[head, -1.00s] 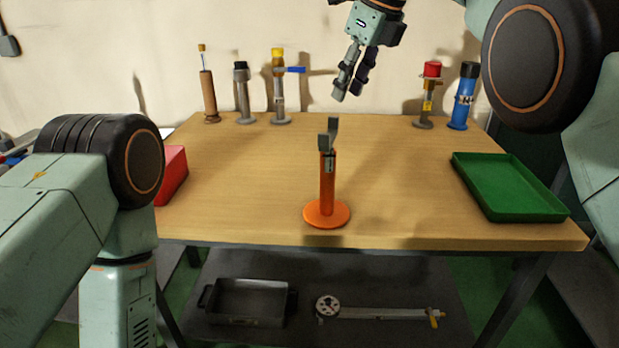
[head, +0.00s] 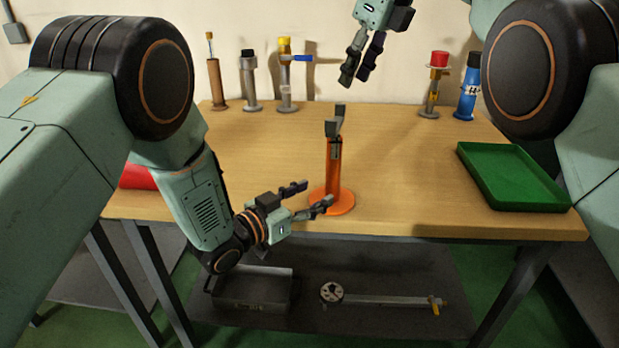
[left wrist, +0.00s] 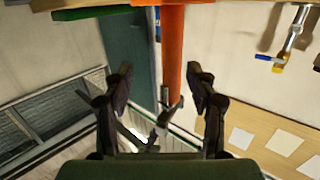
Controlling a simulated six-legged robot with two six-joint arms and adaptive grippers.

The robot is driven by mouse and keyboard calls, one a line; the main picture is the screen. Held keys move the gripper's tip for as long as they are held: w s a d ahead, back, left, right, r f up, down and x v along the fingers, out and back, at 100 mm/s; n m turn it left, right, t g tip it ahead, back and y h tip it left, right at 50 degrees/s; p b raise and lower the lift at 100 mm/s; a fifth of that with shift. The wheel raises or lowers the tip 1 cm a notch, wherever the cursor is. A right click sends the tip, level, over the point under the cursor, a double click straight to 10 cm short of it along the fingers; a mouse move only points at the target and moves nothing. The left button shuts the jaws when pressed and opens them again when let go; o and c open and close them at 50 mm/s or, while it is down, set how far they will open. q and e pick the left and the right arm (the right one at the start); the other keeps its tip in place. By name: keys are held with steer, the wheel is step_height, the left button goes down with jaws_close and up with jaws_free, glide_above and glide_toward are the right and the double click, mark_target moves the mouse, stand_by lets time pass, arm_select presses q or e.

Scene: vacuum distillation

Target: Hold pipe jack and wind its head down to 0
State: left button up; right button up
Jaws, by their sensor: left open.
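The pipe jack (head: 334,165) stands upright on the table, with an orange round base, an orange post and a grey forked head (head: 334,120) on top. My left gripper (head: 316,195) is open, in front of and left of the post, low near the base. In the left wrist view, which looks upside down, the orange post (left wrist: 172,50) runs down behind the gap between my open fingers (left wrist: 160,78), and the grey head (left wrist: 166,108) shows below. I see no contact with the post. My right gripper (head: 356,76) hangs above and behind the jack, fingers apart and empty.
The wooden table (head: 420,190) is clear around the jack. A green tray (head: 512,178) lies at the right. Several coloured jack-like stands (head: 285,75) line the back edge. A red box (head: 135,177) is at the left edge. A grey tray (head: 255,290) sits on the lower shelf.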

mark_target(329, 167)
arm_select(q)
steer(key=shift+w+a+r, duration=0.2)
steer(key=shift+w+r, duration=0.95)
steer(key=shift+w+r+t+h, duration=0.1)
steer(key=shift+w+t+h, duration=0.2)
steer(key=x, duration=0.7)
steer(key=shift+d+r, duration=0.15)
steer(key=shift+d, duration=0.1)
steer(key=shift+c, duration=0.2)
steer(key=shift+w, duration=0.1)
steer(key=c, duration=0.7)
jaws_close()
